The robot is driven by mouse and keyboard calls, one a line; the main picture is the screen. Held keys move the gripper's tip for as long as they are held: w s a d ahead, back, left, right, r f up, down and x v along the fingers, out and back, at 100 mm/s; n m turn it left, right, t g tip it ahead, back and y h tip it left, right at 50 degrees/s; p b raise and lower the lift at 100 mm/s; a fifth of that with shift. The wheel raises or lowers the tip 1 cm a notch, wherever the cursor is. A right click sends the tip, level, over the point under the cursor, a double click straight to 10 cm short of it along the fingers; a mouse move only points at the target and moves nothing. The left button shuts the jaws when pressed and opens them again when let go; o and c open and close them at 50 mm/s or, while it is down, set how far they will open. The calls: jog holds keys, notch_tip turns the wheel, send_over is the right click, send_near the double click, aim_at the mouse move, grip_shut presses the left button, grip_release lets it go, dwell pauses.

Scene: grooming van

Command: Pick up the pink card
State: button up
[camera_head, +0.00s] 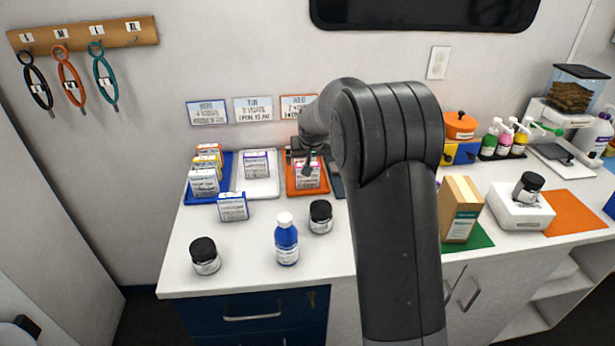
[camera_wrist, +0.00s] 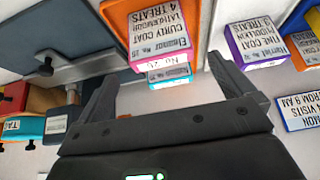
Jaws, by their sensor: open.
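A card with a pinkish edge (camera_head: 309,181) stands in the orange tray (camera_head: 293,190) at the back of the counter, in the head view. It is partly covered by my gripper (camera_head: 309,163), which points down over that tray. In the wrist view my gripper (camera_wrist: 165,88) is open, its two fingers wide apart with nothing between the tips.
A blue tray (camera_head: 228,163) with several cards and a white tray (camera_head: 270,190) with a purple-edged card (camera_head: 256,164) stand to the left. A blue-edged card (camera_head: 232,207), a blue bottle (camera_head: 286,240) and dark-lidded jars (camera_head: 205,256) stand in front. A tan box (camera_head: 461,209) is at right.

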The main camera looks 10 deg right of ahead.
jog(key=x, duration=0.5)
jog(key=shift+s+a+f, duration=0.15)
jog(key=shift+f, duration=0.1)
jog(key=c, duration=1.1)
